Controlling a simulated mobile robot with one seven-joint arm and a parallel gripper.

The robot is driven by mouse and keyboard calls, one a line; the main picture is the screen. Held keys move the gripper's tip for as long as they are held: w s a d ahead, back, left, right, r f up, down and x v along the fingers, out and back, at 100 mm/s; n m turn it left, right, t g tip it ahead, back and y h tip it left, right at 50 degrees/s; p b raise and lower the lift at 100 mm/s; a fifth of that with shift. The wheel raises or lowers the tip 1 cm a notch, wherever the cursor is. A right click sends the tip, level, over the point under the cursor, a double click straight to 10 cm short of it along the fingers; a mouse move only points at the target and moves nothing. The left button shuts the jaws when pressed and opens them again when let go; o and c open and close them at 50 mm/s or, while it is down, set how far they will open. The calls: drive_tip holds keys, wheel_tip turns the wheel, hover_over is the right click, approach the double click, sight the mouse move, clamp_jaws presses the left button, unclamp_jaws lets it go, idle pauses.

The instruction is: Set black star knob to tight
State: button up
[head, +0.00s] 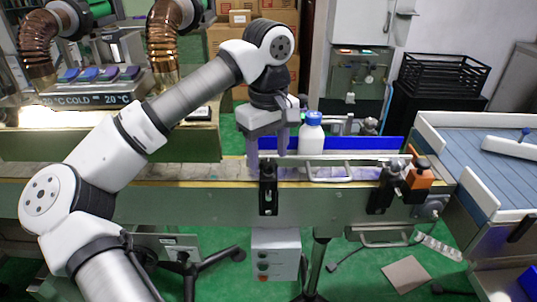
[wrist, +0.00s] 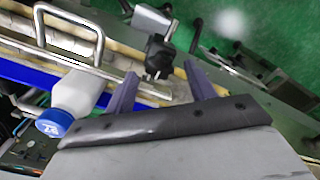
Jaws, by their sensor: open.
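A black star knob (wrist: 158,52) appears on a black clamp bracket at the conveyor's near edge, between and just beyond my fingertips in the wrist view. In the head view the bracket (head: 268,195) hangs on the conveyor's front side, and its knob sits near the top, partly hard to make out. My gripper (head: 267,162) points down over it with its purple fingers apart, one on each side of the knob. It also shows in the wrist view (wrist: 161,70), open and empty. I cannot tell whether a finger touches the knob, nor how tight it is.
A white bottle (head: 311,138) with a blue cap stands on the conveyor just right of my gripper. A metal guide rail (head: 340,172) runs along the near edge. A second black bracket (head: 383,187) and an orange block (head: 419,180) are farther right. A grey control box (head: 276,255) hangs below.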

sight(269, 162)
wheel_tip(269, 162, up, 13)
drive_tip(key=p, duration=0.1)
drive_tip(key=shift+f, duration=0.2)
drive_tip(key=shift+d, duration=0.1)
